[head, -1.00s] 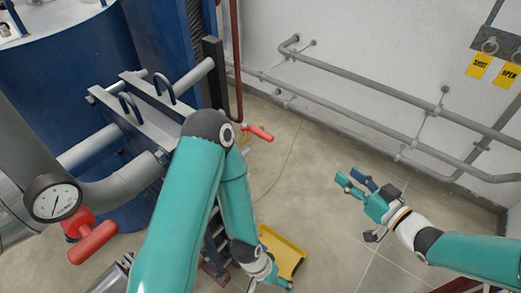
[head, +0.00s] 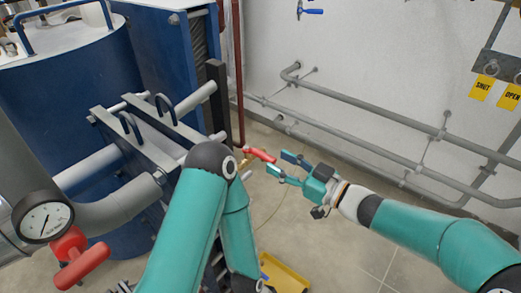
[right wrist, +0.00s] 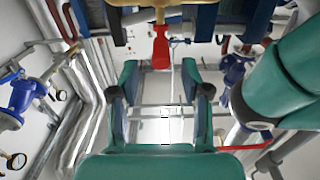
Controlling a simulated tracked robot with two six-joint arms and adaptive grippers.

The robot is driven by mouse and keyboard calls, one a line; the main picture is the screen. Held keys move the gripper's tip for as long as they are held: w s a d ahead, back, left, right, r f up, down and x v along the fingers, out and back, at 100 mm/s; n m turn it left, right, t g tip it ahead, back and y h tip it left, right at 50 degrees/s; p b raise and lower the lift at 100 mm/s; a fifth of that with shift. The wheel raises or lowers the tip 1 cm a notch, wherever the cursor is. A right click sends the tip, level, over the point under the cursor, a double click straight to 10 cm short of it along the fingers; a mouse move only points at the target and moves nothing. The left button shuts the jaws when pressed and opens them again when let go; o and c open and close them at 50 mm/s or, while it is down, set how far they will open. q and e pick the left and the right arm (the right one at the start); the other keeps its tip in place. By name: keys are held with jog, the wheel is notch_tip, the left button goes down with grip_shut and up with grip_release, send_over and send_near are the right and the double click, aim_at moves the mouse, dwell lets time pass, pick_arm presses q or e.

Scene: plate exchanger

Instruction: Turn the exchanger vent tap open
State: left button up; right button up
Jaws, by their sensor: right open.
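The vent tap (head: 262,155) has a red lever handle on a small brass body, at the right side of the blue exchanger (head: 165,45). In the right wrist view its red handle (right wrist: 160,46) hangs at the top centre, beyond the fingertips. My right gripper (head: 285,165) is open and empty, its fingers just right of the red handle and pointing toward it. In the right wrist view the two fingers (right wrist: 162,92) stand apart with a clear gap. My left arm crosses the head view's middle; its gripper is out of the frame.
Grey pipes run along the wall (head: 370,60) behind. A gauge (head: 45,217) and a larger red handle (head: 82,262) stand at the near left. A yellow object (head: 285,276) lies on the floor. "SHUT" (head: 483,88) and "OPEN" (head: 509,97) tags hang upper right.

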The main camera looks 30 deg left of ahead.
aim_at(259, 154)
jog(key=a, duration=0.5)
jog(key=shift+w, duration=0.15)
